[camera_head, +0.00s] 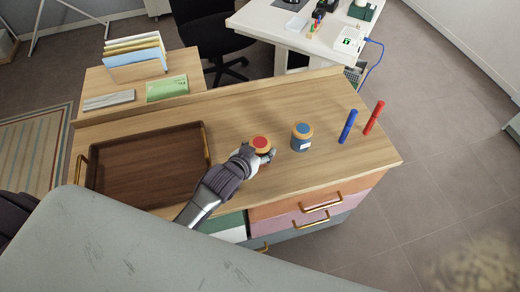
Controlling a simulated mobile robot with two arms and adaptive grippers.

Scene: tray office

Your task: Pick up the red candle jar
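The red candle jar (260,143) stands on the wooden desktop, right of the brown tray. My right gripper is not in view.
A similar blue candle jar (302,138) stands just right. The brown tray (206,143) is empty. The desktop behind the jars is clear up to a raised back edge.

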